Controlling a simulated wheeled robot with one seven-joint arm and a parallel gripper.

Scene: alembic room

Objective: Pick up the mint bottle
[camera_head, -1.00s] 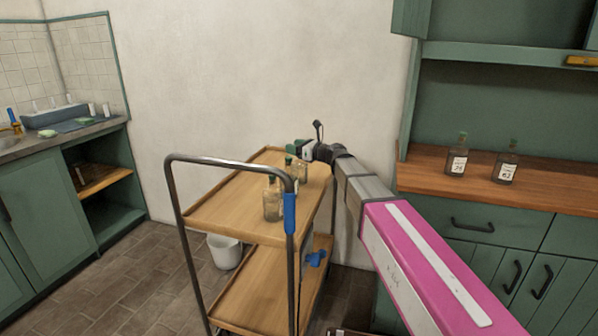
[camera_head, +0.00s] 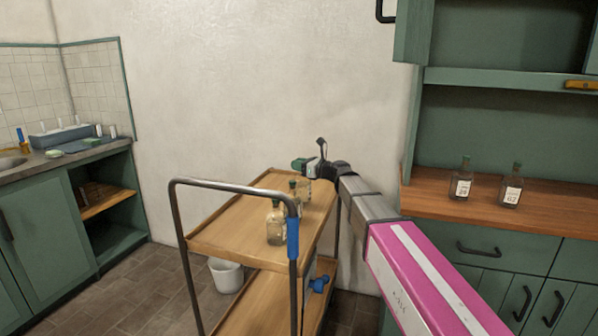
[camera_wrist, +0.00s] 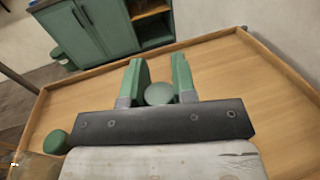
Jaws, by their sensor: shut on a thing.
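My gripper (camera_head: 303,165) is over the back right part of the trolley's top shelf. No label on the trolley bottles is readable, so I cannot tell which is mint.
The wooden trolley (camera_head: 222,236) has a raised metal handle (camera_head: 230,185) at its near end. Another green stopper (camera_wrist: 56,142) is close at lower left in the wrist view. Two labelled bottles (camera_head: 461,184) (camera_head: 511,190) stand on the right cabinet's counter. The shelf's left part is clear.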

